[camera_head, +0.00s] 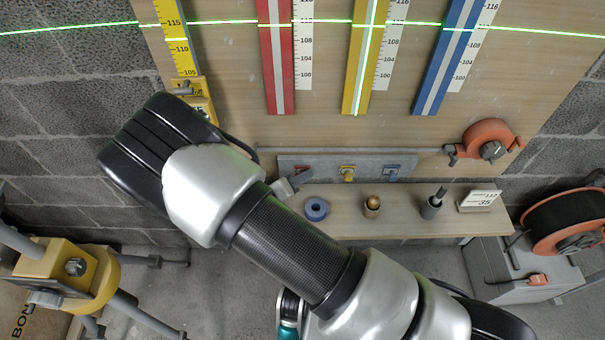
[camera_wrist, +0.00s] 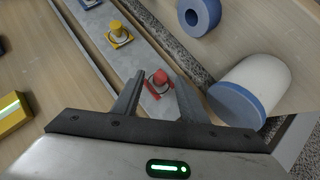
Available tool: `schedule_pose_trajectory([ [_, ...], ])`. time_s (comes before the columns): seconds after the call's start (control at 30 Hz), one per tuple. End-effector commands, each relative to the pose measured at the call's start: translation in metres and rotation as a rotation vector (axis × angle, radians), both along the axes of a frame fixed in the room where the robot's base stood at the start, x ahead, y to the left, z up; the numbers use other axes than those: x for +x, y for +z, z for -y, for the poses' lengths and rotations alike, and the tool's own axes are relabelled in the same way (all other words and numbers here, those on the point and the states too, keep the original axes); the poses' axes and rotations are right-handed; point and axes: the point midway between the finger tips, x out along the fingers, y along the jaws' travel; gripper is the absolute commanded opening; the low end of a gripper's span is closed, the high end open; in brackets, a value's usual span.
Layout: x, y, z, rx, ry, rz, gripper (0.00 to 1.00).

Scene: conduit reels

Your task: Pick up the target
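The task does not show which thing is the target. A red piece (camera_wrist: 159,80) with a small knob sits on a grey rail in the wrist view, between my fingertips; it shows in part in the head view (camera_head: 302,168). My gripper (camera_wrist: 160,82) is open around or just above it; I cannot tell whether it touches. A yellow piece (camera_head: 347,173) and a blue piece (camera_head: 393,172) sit farther right on the rail.
A white cylinder with a blue band (camera_wrist: 252,88) is close right of my gripper. An orange reel (camera_head: 487,140) hangs right. A yellow tripod head (camera_head: 70,270) stands left.

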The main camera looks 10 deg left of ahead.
Motion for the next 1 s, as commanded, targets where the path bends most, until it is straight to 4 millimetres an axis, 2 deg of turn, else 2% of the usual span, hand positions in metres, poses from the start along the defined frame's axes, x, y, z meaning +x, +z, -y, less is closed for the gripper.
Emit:
schedule_pose_trajectory([
  [0.1, 0.0078, -0.0051, 0.0029, -0.001, 0.001, 0.000, 0.39],
  [0.33, 0.0088, -0.0049, 0.0032, 0.001, 0.001, 0.000, 0.39],
  [0.57, 0.0085, -0.0048, 0.0032, 0.000, 0.001, 0.001, 0.00],
  [0.87, 0.0081, -0.0038, 0.0033, 0.000, 0.001, 0.001, 0.00],
  [1.0, 0.0052, 0.0032, 0.0041, 0.000, 0.000, 0.000, 0.00],
])
